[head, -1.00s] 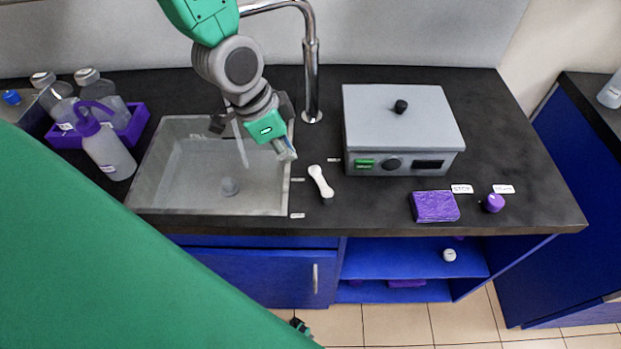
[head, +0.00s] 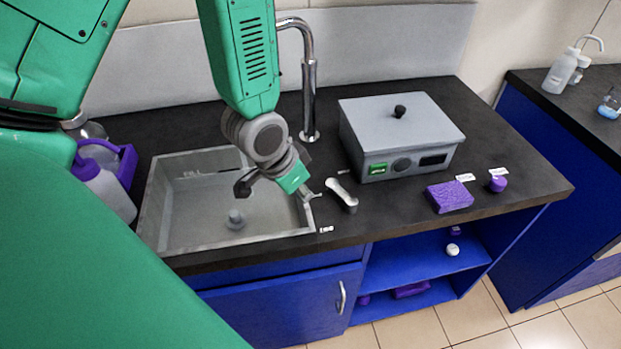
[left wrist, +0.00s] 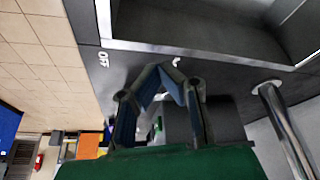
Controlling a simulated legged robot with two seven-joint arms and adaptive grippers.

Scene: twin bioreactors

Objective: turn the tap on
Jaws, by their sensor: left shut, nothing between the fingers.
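The chrome tap spout (head: 310,95) stands upright behind the sink. The pale tap lever (head: 342,194) lies on the black counter just right of the sink, slanting from upper left to lower right. My left gripper (head: 314,194) is shut and empty, low over the sink's right rim and just left of the lever. I cannot tell if it touches the lever. In the left wrist view the closed fingertips (left wrist: 161,72) point over the counter near the sink. An OFF label (left wrist: 103,60) shows there; the lever is not clearly visible.
The sink basin (head: 190,208) is empty apart from its drain plug. A grey box device (head: 400,130) stands right of the spout. A purple sponge (head: 449,196) and purple knob (head: 497,183) lie farther right. Bottles (head: 105,187) crowd the left.

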